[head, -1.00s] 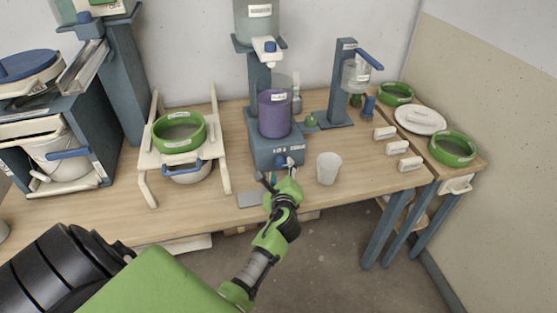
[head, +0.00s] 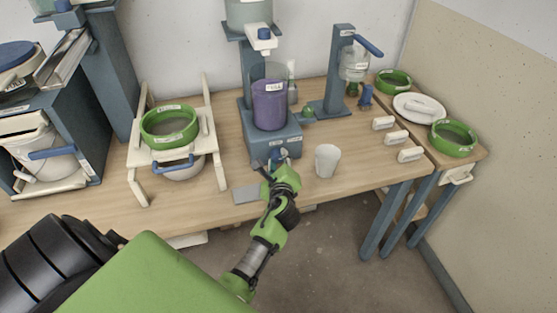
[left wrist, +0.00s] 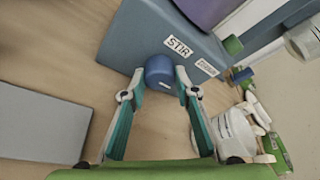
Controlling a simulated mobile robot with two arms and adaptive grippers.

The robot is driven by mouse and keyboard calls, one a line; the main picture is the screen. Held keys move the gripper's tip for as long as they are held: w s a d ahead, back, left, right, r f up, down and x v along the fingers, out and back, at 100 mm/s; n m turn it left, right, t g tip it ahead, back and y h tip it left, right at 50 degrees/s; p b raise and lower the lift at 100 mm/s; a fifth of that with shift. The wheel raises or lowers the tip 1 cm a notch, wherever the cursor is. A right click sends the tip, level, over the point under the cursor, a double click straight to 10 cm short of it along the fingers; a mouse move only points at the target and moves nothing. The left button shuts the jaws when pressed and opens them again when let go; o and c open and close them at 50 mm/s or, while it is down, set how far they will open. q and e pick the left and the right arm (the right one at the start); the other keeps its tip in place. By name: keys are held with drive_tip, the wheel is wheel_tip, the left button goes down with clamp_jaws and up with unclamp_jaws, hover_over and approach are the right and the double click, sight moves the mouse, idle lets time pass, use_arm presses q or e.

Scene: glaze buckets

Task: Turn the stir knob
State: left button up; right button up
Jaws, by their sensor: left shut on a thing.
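The blue stir knob (left wrist: 160,72) sits on the front face of a blue-grey stirrer base (head: 262,146), beside a white label reading STIR. My left gripper (left wrist: 158,90) has its two teal-padded fingers on either side of the knob, shut on it. In the head view my left gripper (head: 274,168) is at the front of the base, and its fingers partly hide the knob. A purple container (head: 269,105) stands upright on the base. My right gripper is not in view.
A white cup (head: 327,160) stands just right of the base. A flat grey plate (head: 247,194) lies left of my gripper. A white rack (head: 146,160) with a green-rimmed sieve (head: 169,127) stands further left. Small white label blocks (head: 397,138) lie to the right.

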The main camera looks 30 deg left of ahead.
use_arm(q)
drive_tip(key=shift+r+p, duration=0.2)
drive_tip(key=shift+p, duration=0.5)
drive_tip(key=m+g+p, duration=0.1)
drive_tip(key=m+p, duration=0.1)
drive_tip(key=p, duration=0.1)
drive_tip(key=m+g+y+p, duration=0.1)
drive_tip(key=p, duration=0.2)
drive_tip(key=shift+w+r+m, duration=0.15)
drive_tip(key=shift+r+m, duration=0.05)
drive_tip(key=shift+m, duration=0.2)
drive_tip(key=shift+m+g+y+p, duration=0.4)
drive_tip(key=shift+m+g+p, duration=0.15)
drive_tip(key=shift+p, duration=0.25)
drive_tip(key=shift+w+f+m+g+p, duration=0.15)
drive_tip(key=shift+m+g+p, duration=0.1)
drive_tip(key=shift+m+p, duration=0.35)
drive_tip(key=shift+d+f+m+g+y, duration=0.1)
drive_tip(key=shift+m+g+y, duration=0.2)
drive_tip(key=shift+m+y, duration=0.35)
drive_tip(key=shift+f+m+g+y, duration=0.15)
drive_tip(key=shift+m+g+y, duration=0.5)
drive_tip(key=shift+m, duration=0.85)
